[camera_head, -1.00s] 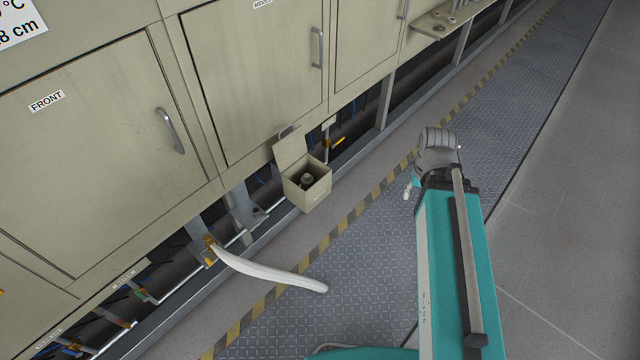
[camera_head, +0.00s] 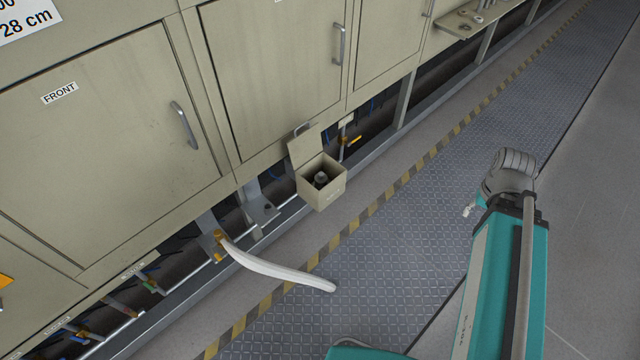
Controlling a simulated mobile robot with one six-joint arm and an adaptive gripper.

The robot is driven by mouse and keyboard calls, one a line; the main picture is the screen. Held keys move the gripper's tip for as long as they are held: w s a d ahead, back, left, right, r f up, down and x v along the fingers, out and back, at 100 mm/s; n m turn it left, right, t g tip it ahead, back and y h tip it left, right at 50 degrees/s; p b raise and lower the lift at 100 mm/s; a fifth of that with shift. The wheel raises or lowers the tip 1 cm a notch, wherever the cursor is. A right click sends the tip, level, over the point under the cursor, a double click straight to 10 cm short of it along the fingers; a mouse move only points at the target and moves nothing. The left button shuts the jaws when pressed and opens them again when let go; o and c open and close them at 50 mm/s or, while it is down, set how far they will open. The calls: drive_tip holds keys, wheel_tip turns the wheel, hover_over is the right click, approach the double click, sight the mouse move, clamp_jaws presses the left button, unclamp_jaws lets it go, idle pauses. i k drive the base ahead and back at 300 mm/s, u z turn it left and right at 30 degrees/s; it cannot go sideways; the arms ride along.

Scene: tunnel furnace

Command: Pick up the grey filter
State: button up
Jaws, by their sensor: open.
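A small beige box (camera_head: 322,194) with its lid raised is mounted low on the furnace front. Inside it sits a dark grey, round, stepped part (camera_head: 321,179), which may be the grey filter; only its top shows. My teal arm reaches up at the right, over the floor, with a grey joint at its upper end.
Beige furnace doors with handles (camera_head: 184,125) line the left. A white hose (camera_head: 275,268) sticks out low over the floor from a brass fitting. A metal shelf (camera_head: 468,22) with small parts is at the upper right.

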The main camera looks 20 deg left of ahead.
sight(321, 179)
drive_tip(key=u, duration=0.05)
drive_tip(key=k, duration=0.85)
drive_tip(key=u, duration=0.5)
drive_tip(key=i, duration=1)
